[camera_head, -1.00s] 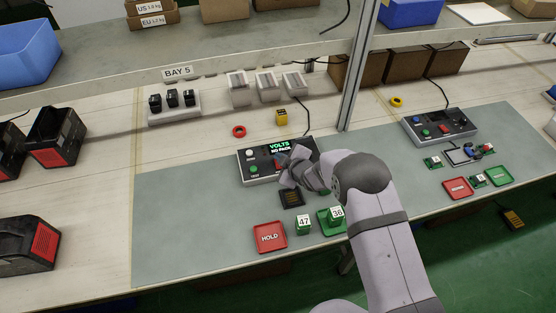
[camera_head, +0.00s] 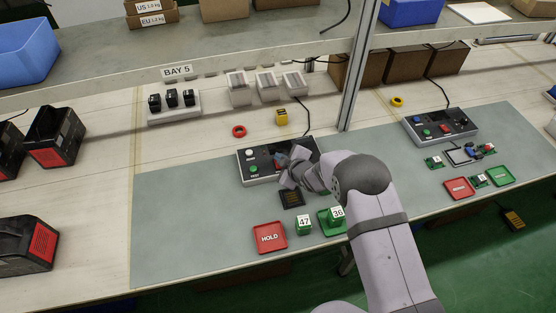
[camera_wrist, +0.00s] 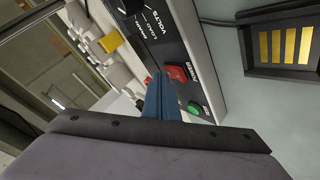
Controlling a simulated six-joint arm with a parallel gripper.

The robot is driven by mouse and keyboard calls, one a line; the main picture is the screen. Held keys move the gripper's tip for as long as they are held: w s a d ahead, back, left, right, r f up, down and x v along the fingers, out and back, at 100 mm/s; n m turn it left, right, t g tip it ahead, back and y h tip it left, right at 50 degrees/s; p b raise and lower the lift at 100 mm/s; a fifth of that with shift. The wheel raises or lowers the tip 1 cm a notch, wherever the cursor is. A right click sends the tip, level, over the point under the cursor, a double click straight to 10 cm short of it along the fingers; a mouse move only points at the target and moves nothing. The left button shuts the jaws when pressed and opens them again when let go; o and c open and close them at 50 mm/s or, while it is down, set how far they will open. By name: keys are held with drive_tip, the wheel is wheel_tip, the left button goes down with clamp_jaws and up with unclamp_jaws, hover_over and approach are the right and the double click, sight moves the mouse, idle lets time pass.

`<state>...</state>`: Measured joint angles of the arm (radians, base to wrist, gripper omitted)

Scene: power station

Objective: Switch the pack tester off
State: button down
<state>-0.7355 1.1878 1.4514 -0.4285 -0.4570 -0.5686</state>
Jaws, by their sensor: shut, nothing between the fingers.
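The pack tester (camera_head: 250,171) is a dark-topped box with a grey body on the mat, and its display (camera_head: 279,147) is dark. In the wrist view its panel (camera_wrist: 190,45) shows a red rocker switch (camera_wrist: 176,73) marked POWER and a green button (camera_wrist: 193,107). My gripper (camera_head: 283,161) is over the right half of the panel and hides part of it. In the wrist view its blue fingertips (camera_wrist: 158,90) are shut and empty, right beside the red switch. I cannot tell whether they touch it.
A contact pad with gold strips (camera_head: 292,199) lies in front of the tester. A red HOLD tray (camera_head: 270,237) and green packs 47 (camera_head: 303,226) and 36 (camera_head: 336,213) sit nearer the front edge. A second tester (camera_head: 440,126) stands at right. The mat's left part is clear.

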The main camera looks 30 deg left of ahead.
drive_tip(key=shift+r, duration=0.1)
drive_tip(key=shift+s+r+p, duration=0.1)
drive_tip(key=shift+r+p, duration=0.3)
drive_tip(key=shift+r, duration=0.25)
drive_tip(key=shift+s+d+r+p, duration=0.15)
drive_tip(key=shift+r+p, duration=0.65)
drive_tip(key=shift+r, duration=0.45)
drive_tip(key=shift+s+d+r+p, duration=0.15)
drive_tip(key=shift+r+p, duration=0.65)
drive_tip(key=shift+r, duration=0.45)
drive_tip(key=shift+w, duration=0.1)
